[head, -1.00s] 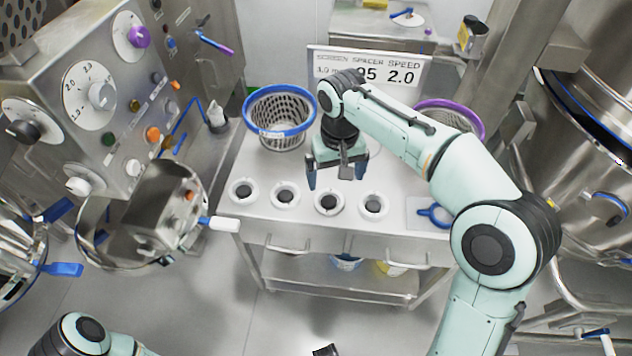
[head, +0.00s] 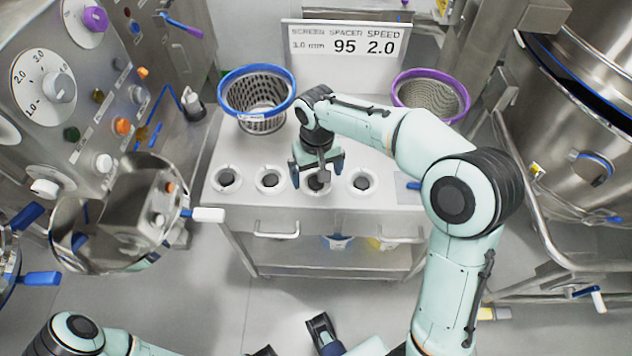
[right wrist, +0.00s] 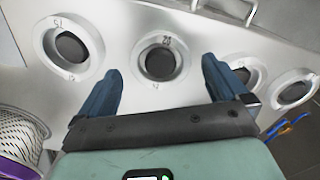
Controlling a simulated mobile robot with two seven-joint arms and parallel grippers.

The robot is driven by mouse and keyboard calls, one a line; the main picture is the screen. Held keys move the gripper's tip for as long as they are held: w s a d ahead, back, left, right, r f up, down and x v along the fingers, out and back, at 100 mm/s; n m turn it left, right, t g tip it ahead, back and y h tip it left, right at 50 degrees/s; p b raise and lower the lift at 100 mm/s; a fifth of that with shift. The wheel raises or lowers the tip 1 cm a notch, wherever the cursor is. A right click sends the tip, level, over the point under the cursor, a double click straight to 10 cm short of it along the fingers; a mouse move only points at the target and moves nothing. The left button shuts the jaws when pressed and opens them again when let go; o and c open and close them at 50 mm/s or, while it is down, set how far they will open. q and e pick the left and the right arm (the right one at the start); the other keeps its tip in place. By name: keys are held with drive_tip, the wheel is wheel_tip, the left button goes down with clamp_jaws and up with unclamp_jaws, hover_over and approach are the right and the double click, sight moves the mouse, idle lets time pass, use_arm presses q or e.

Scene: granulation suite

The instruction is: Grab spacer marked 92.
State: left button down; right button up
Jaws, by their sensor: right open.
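Several white ring spacers with dark centres stand in a row on the steel cart top (head: 215,205). My right gripper (head: 318,178) is open and empty, pointing down over the third spacer from the left (head: 318,188) in the head view. In the right wrist view that spacer (right wrist: 138,62) lies ahead of and between the blue fingertips (right wrist: 160,75); its two-digit mark is too small to read surely. Part of what seems to be my left gripper (head: 322,330) shows at the bottom edge.
A blue-rimmed basket (head: 232,98) stands behind the row at the left, and a purple-rimmed basket (head: 455,80) at the right. A sign (head: 345,65) reading spacer 95, speed 2.0 stands behind. Machines flank the cart on both sides.

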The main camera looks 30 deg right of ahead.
wheel_tip(320, 180, down, 3)
drive_tip(key=shift+r, duration=0.15)
drive_tip(key=c, duration=1)
drive_tip(key=shift+r, duration=0.1)
